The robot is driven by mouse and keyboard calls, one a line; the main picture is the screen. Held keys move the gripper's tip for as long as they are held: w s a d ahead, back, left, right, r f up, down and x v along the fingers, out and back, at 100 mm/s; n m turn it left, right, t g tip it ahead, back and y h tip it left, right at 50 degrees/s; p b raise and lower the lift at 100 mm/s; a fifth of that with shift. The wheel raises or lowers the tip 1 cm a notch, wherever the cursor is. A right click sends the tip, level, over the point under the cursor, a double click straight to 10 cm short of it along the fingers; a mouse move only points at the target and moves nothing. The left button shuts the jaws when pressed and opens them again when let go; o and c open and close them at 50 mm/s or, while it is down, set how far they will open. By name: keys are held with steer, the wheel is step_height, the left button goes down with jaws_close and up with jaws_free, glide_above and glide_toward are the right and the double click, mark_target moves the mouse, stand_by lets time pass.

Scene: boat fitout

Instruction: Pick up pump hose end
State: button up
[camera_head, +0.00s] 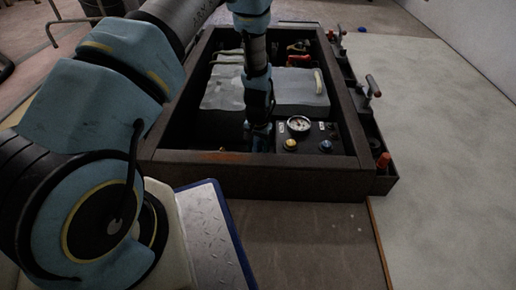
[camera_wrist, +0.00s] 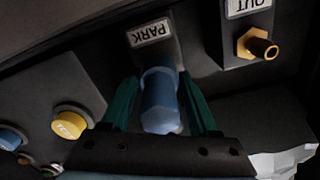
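A blue cylindrical piece, likely the pump hose end (camera_wrist: 160,103), sits at a dark bracket labelled PARK (camera_wrist: 150,33) in the wrist view. My gripper (camera_wrist: 160,92) has its two green fingers on either side of it. The fingertips are very close to its sides; I cannot tell whether they touch and grip it. In the head view my gripper (camera_head: 260,138) reaches down into the dark open box (camera_head: 250,178), left of the round gauge (camera_head: 299,124). The hose end is not clearly visible there.
A brass fitting (camera_wrist: 257,45) labelled OUT is right of the hose end. A yellow TEST button (camera_wrist: 70,123) and a blue one (camera_wrist: 12,138) are at left. Box walls surround my gripper closely. A tool rack (camera_head: 372,140) lines the box's right side.

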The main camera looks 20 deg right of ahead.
jaws_close()
stand_by(0.4)
